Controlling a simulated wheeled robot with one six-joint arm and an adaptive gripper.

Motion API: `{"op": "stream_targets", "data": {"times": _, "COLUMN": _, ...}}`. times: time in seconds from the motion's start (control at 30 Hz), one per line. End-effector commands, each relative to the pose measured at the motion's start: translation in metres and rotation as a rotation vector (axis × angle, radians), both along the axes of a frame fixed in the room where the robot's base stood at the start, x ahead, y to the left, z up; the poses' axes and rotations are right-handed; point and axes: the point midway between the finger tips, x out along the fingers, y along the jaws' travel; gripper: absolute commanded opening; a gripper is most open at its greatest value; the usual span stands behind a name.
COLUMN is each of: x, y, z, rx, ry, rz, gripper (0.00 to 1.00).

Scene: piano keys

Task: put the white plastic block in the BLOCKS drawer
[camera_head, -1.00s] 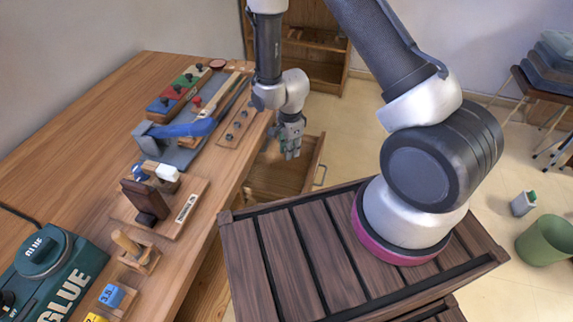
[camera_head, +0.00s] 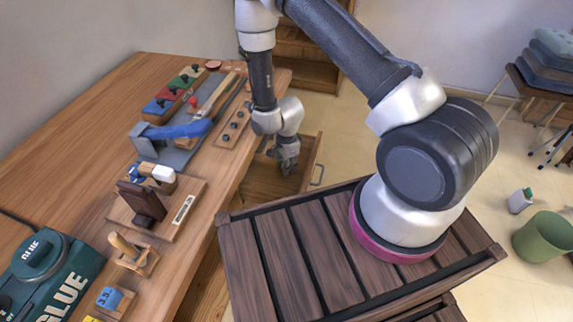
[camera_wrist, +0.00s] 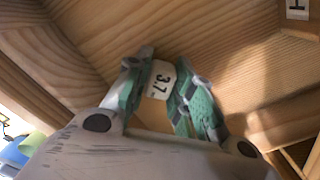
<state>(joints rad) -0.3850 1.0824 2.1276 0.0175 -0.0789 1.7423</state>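The white plastic block (camera_wrist: 160,80), marked "3.7", sits between the green-padded fingertips of my gripper (camera_wrist: 163,85) in the wrist view. The fingers appear shut on it from both sides. In the head view my gripper (camera_head: 289,168) points down inside the open wooden drawer (camera_head: 311,160) at the end of the workbench. The block cannot be made out there. The wrist view shows bare wood around the fingers; whether the block touches the drawer floor cannot be told. The drawer's name is not readable.
The workbench (camera_head: 85,115) holds a blue-handled tool (camera_head: 180,130), a wooden plane-like piece (camera_head: 143,203), a blue block (camera_head: 110,298) and a green GLUE machine (camera_head: 50,265). A dark slatted top (camera_head: 285,250) lies in front of the drawer. A green bin (camera_head: 543,238) stands right.

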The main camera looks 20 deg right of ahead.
Motion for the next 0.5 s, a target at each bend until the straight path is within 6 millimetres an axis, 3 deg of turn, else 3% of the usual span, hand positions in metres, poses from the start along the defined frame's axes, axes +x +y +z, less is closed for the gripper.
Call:
{"op": "stream_targets", "data": {"times": 0.1, "x": 0.0001, "y": 0.0, "z": 0.0003, "rx": 0.0, "ry": 0.0, "rz": 0.0, "gripper": 0.44}}
{"op": "stream_targets", "data": {"times": 0.5, "x": 0.001, "y": 0.0004, "z": 0.0096, "rx": 0.001, "ry": -0.003, "rz": 0.0, "gripper": 0.44}}
